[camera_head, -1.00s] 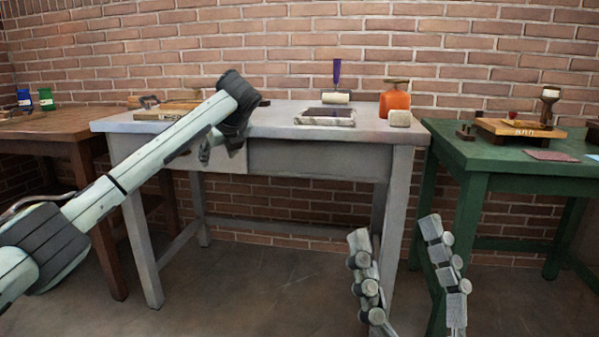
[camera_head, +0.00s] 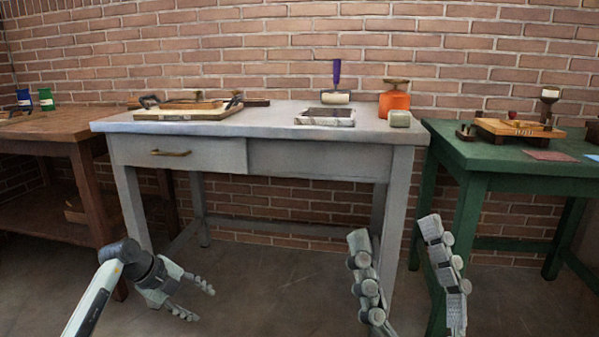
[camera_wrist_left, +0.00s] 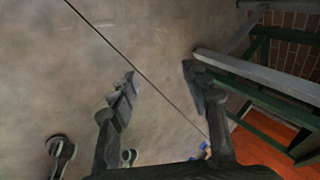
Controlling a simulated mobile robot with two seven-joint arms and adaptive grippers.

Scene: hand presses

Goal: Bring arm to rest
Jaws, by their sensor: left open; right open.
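My left gripper (camera_head: 197,303) is open and empty at the lower left of the head view, low over the floor in front of the grey table (camera_head: 345,165). Its two fingers also show spread apart in the left wrist view (camera_wrist_left: 160,85), with floor between them. My right gripper (camera_head: 407,275) is open and empty at the lower right of the head view, its fingers pointing up. Neither gripper touches the table.
On the grey table are a wooden press board (camera_head: 190,109), a shallow tray (camera_head: 324,121), a purple-handled roller (camera_head: 337,85) and an orange can (camera_head: 393,103). A brown table (camera_head: 50,122) stands left, a green table (camera_head: 470,155) right. Floor in front is clear.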

